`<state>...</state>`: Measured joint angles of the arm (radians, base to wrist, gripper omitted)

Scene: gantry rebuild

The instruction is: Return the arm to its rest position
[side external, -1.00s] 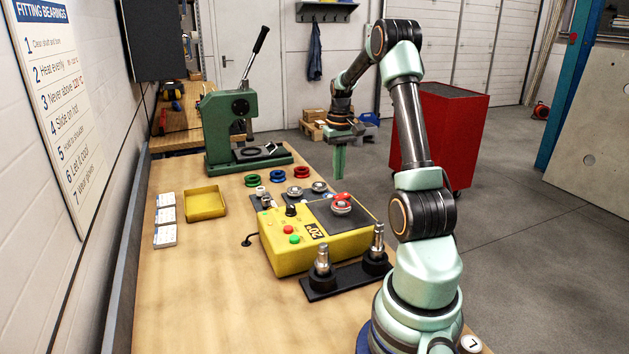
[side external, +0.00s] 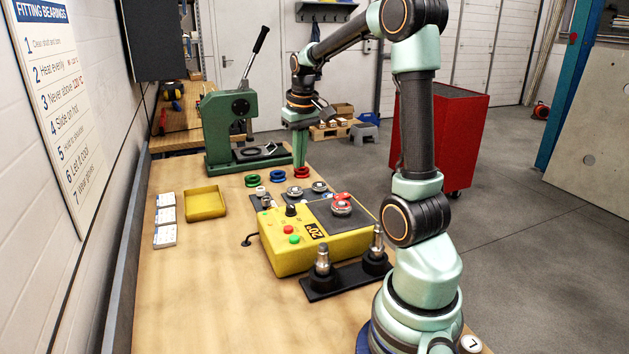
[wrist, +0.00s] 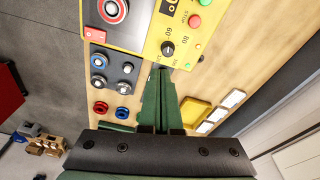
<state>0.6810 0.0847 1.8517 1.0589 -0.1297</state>
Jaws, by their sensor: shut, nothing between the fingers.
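My gripper (side external: 300,160) is shut and empty, its green fingers pointing down at the far part of the bench. In the side external view its tips overlap the red ring (side external: 302,173); the gap between them cannot be told there. In the wrist view the closed fingers (wrist: 159,75) reach up the middle of the picture, and the red ring (wrist: 100,107) lies to their left. My arm is raised and stretched out over the bench, with its elbow high at the top of the side external view.
A yellow heater (side external: 281,253) carries a bearing with a red part (side external: 342,204). A black stand with two shafts (side external: 322,262) is in front. A green press (side external: 228,130) stands behind, a yellow tray (side external: 205,206) left. A red cabinet (side external: 456,130) stands off the bench.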

